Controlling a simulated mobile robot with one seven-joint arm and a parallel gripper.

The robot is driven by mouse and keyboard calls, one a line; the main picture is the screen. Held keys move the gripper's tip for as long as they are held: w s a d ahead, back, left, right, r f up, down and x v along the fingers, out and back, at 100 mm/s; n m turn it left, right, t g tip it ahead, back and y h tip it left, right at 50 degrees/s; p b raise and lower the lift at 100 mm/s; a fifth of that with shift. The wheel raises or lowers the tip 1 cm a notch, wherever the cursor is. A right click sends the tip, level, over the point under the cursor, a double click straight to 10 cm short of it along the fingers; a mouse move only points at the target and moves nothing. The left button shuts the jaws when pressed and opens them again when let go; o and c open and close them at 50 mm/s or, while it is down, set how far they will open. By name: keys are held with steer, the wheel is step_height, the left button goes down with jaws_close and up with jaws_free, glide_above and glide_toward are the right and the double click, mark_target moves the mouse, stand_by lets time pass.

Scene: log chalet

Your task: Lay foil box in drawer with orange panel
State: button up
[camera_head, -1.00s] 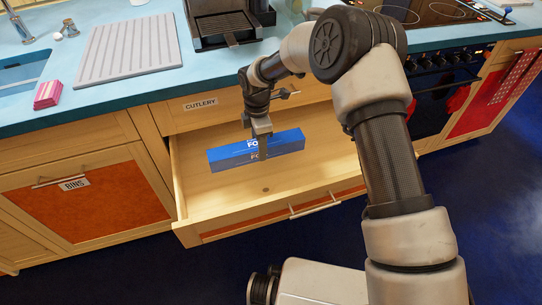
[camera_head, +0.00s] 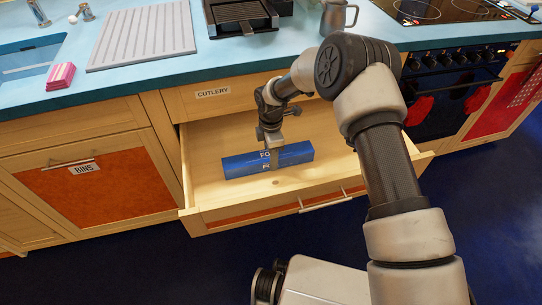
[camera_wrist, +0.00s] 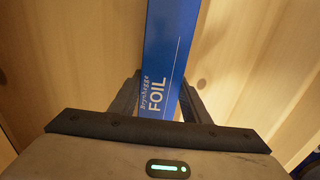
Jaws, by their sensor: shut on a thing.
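The blue foil box (camera_head: 243,164) is long, with white lettering, and lies lengthwise across the open drawer (camera_head: 212,194). The drawer has an orange front panel (camera_head: 250,210) and a pale wooden inside. My gripper (camera_head: 273,160) reaches down into the drawer and is shut on the middle of the foil box. In the wrist view the foil box (camera_wrist: 170,45) runs between the two fingers (camera_wrist: 158,98), with pale wood behind it. The box looks level and within the drawer walls. I cannot tell whether its underside touches the drawer floor.
A shut cutlery drawer (camera_head: 235,95) sits just above the open one, under the blue worktop (camera_head: 130,82). The bins cupboard (camera_head: 90,195) is at the left. A coffee machine (camera_head: 240,15), a metal jug (camera_head: 337,17) and a ribbed drainer (camera_head: 143,38) stand on the worktop.

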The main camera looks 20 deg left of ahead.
steer(key=o, duration=1.2)
steer(key=shift+f, duration=0.1)
steer(key=d+r+m+t+p, duration=0.1)
steer(key=d+r+m+p, duration=0.15)
steer(key=r, duration=0.95)
steer(key=d+r+m+p, duration=0.1)
steer(key=d+r, duration=0.3)
steer(key=r, duration=0.8)
steer(key=s+d+r+m+t, duration=0.1)
steer(key=s+d+r+m, duration=0.15)
steer(key=d+r, duration=0.35)
steer(key=s+d+r+m+t, duration=0.1)
steer(key=s+d+r+m, duration=0.1)
steer(key=d+r+m, duration=0.35)
steer(key=s+d+r+m+t, duration=0.1)
steer(key=s+d+r+m, duration=0.3)
steer(key=s, duration=0.6)
steer(key=s+d+r+m+t, duration=0.1)
steer(key=s+d+r+m, duration=0.2)
steer(key=s+d+m, duration=0.6)
steer(key=shift+s+d+r+t, duration=0.3)
steer(key=shift+s+d+r, duration=0.15)
steer(key=shift+s, duration=0.3)
